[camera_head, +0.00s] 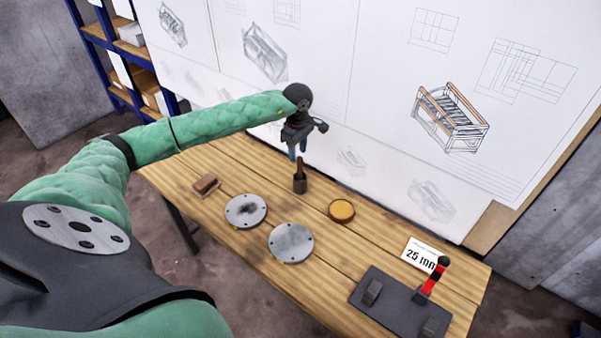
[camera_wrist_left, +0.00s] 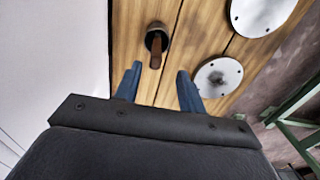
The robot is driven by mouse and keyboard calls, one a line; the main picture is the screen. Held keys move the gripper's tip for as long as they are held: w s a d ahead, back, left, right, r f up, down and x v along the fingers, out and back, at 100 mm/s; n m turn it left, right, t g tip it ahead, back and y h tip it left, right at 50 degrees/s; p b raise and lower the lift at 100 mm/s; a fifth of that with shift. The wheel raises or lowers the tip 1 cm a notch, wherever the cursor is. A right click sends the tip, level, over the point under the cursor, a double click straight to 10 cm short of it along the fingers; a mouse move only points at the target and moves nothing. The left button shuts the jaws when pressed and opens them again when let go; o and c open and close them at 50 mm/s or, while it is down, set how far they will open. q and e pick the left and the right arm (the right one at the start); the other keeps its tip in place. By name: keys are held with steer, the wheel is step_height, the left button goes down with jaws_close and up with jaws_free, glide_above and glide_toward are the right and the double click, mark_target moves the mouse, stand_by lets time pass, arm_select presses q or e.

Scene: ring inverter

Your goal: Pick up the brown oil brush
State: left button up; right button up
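The brown oil brush (camera_head: 299,172) stands upright on the wooden table, its brown handle rising from a dark round cup or base. It also shows in the left wrist view (camera_wrist_left: 156,42), ahead of the fingers. My left gripper (camera_head: 298,152) is just above the handle, pointing down. In the left wrist view its blue fingers (camera_wrist_left: 158,84) are apart with nothing held between them. The handle's end appears near the gap between the fingertips, but I cannot tell its exact distance. My right gripper is not in view.
Two grey metal discs (camera_head: 246,210) (camera_head: 291,243) lie in front of the brush. A brown block (camera_head: 206,184) is to the left, a round yellow-brown dish (camera_head: 341,210) to the right. A dark plate (camera_head: 393,305) with a red handle (camera_head: 433,279) and a "25 mm" card (camera_head: 419,256) lie further right. A white drawing board (camera_head: 340,70) stands behind.

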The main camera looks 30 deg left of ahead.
mark_target(299, 157)
arm_select(q)
steer(key=shift+f, duration=1.4)
steer(key=shift+w+d+f, duration=0.1)
steer(key=shift+f, duration=0.2)
steer(key=f, duration=0.3)
steer(key=shift+w+d+f+b, duration=0.1)
steer(key=shift+w+f+b, duration=0.15)
steer(key=shift+b, duration=0.15)
steer(key=shift+f, duration=0.3)
jaws_close()
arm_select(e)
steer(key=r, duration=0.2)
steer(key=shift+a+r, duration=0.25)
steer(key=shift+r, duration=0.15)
